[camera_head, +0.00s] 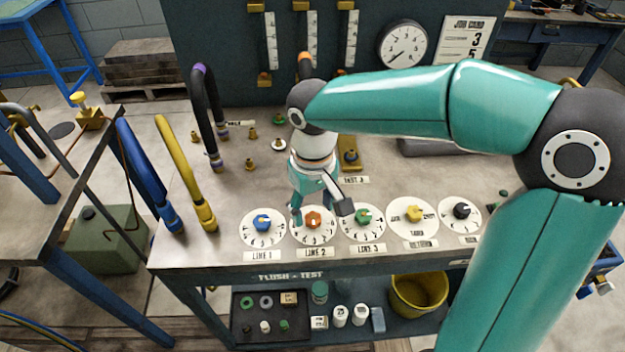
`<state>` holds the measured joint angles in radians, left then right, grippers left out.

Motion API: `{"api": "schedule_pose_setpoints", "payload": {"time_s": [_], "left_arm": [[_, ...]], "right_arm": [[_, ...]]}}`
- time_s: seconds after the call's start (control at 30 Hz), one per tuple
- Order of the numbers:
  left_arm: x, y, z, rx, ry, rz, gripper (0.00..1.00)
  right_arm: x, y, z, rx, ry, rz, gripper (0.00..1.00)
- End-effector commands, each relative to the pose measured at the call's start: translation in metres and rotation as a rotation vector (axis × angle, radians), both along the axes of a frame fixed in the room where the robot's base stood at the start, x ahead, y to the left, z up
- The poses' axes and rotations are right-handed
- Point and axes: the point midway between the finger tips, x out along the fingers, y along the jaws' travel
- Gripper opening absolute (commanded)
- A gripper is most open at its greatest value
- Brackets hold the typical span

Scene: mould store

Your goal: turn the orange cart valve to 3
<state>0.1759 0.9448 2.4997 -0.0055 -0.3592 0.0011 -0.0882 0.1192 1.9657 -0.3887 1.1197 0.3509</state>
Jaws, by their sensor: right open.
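The orange valve knob (313,221) sits on a round white numbered dial (314,236) labelled LINE 2, on the bench's front part. The number it points to is too small to read. My right gripper (320,211) is open above and just behind the orange knob, with one finger to its left and the other to its right. Nothing shows between the fingers, and I cannot tell whether they touch the knob. My left gripper is not in view.
A blue knob (262,221) stands left of the orange one, and green (363,216), yellow (414,213) and black (461,211) knobs stand to the right. Blue (148,178), yellow (186,172) and black (207,110) hoses rise at the left. A gauge (403,45) hangs behind.

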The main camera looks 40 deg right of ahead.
Motion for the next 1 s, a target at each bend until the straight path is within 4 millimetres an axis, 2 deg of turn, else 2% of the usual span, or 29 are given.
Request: {"api": "schedule_pose_setpoints", "payload": {"time_s": [0.2,0.43,0.6,1.0], "left_arm": [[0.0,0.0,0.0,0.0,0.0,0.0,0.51],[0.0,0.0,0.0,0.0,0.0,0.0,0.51],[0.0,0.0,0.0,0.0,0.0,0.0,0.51],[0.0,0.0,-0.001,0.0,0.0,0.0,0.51]], "right_arm": [[0.002,0.001,0.046,0.001,-0.008,0.002,0.59],[0.001,0.001,0.082,0.001,-0.006,0.002,0.59],[0.001,0.0,0.093,0.001,-0.003,0.001,0.59],[0.001,0.0,0.094,0.001,-0.002,0.001,0.59]]}}
